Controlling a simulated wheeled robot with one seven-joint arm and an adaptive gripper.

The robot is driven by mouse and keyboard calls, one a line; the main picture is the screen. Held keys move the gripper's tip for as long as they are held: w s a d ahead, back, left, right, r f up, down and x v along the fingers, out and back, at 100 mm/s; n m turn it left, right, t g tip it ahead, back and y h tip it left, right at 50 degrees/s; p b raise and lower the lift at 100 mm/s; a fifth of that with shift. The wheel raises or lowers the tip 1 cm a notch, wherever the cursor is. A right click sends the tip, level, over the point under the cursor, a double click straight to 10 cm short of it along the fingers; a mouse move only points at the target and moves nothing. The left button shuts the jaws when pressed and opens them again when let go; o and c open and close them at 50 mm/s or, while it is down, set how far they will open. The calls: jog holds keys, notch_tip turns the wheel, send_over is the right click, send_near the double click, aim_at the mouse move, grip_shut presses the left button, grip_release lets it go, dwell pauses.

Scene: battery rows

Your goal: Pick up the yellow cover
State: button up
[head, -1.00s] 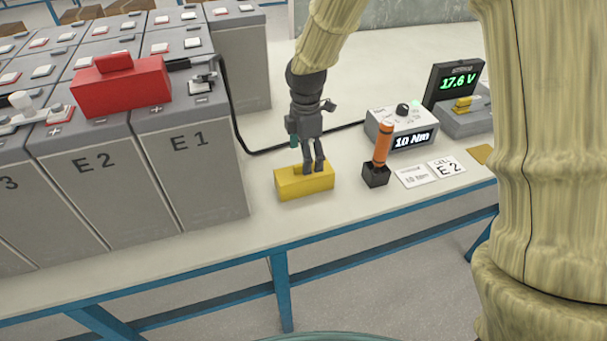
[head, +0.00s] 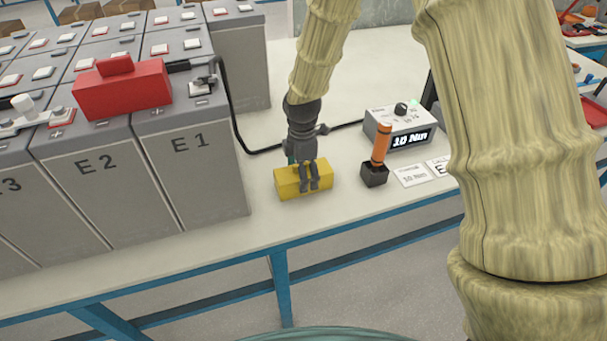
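The yellow cover (head: 287,188) is a small block on the light bench top, to the right of the grey cell marked E1. In the earlier view, a raised handle shows on its top; the fingers now hide most of that part. My gripper (head: 309,186) points down at the cover, with its dark fingers over the top and near side. A narrow gap shows between the fingers. I cannot tell whether they press on the handle. The cover rests on the bench.
Grey battery cells (head: 190,180) stand close on the left, with a red cover (head: 122,92) on top. To the right are an orange-handled tool in a black holder (head: 374,176), a 10 Nm box (head: 385,132) and white cards (head: 411,176). The bench's front edge is near.

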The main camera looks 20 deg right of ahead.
jog(key=c, duration=1.1)
jog(key=shift+r, duration=0.1)
